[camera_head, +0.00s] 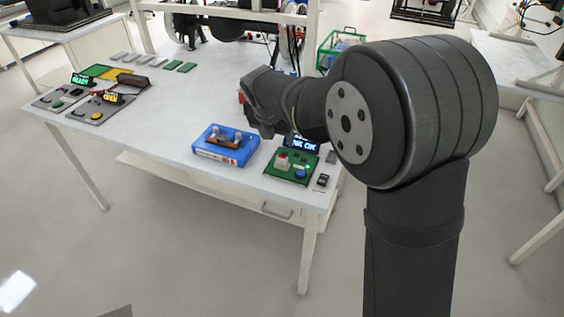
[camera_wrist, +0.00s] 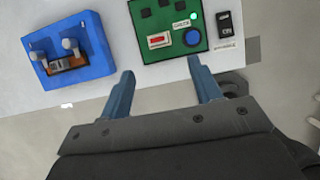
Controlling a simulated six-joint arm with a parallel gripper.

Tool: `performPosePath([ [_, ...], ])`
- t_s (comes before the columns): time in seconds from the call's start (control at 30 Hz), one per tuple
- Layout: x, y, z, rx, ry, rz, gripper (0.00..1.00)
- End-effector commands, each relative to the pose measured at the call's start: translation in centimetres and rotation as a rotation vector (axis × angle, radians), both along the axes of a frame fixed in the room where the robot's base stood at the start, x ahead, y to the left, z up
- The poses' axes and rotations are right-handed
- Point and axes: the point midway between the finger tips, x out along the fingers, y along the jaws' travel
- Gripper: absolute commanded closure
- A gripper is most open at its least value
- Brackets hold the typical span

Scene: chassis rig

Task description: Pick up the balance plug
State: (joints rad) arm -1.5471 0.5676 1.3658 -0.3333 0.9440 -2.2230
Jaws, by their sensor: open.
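No part is clearly labelled as the balance plug. A small brown-orange piece with two grey knobs, which may be it, sits in a blue holder (camera_head: 208,152) near the table's front edge. The blue holder also shows at the upper left of the wrist view (camera_wrist: 92,75), with the piece (camera_wrist: 70,63) in its recess. My gripper (camera_wrist: 160,68) is open and empty, its two blue fingers apart. It is to the right of the holder, with the fingertips just below the green panel in the picture. In the head view my arm hides most of the gripper.
A green panel (camera_wrist: 170,48) with a blue button, a red-and-white part and a lit display stands right of the holder. A small black switch (camera_head: 322,181) is beside it. Two grey consoles (camera_head: 93,110) stand at the table's left. The table's middle is clear.

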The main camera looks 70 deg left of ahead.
Motion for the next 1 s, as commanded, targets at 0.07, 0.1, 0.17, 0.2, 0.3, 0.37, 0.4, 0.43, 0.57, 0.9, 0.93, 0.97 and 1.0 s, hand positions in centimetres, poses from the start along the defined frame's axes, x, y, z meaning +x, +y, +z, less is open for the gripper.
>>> performPosePath([
  [0.07,0.6,0.4,-1.8,-0.004,0.0,-0.002,0.42],
  [0.1,0.8,0.7,-2.7,-0.004,0.0,-0.002,0.42],
  [0.17,1.2,1.0,-3.8,-0.004,0.0,-0.002,0.42],
  [0.2,1.4,1.3,-4.5,-0.002,0.0,-0.002,0.42],
  [0.3,1.8,1.7,-6.0,-0.002,0.001,-0.002,0.42],
  [0.37,1.9,1.9,-6.5,-0.001,0.001,-0.003,0.42],
  [0.4,2.0,2.0,-6.8,-0.001,0.001,-0.003,0.42],
  [0.43,2.1,2.1,-7.0,0.0,0.002,-0.003,0.42],
  [0.57,2.2,2.2,-7.4,0.002,0.002,-0.003,0.42],
  [0.9,3.0,3.6,-11.3,-0.001,0.002,-0.004,0.42],
  [0.93,3.0,3.7,-11.6,0.0,0.001,-0.004,0.42],
  [0.97,3.1,3.8,-11.8,0.001,0.001,-0.004,0.42],
  [1.0,3.1,3.9,-11.9,0.003,0.002,-0.003,0.42],
])
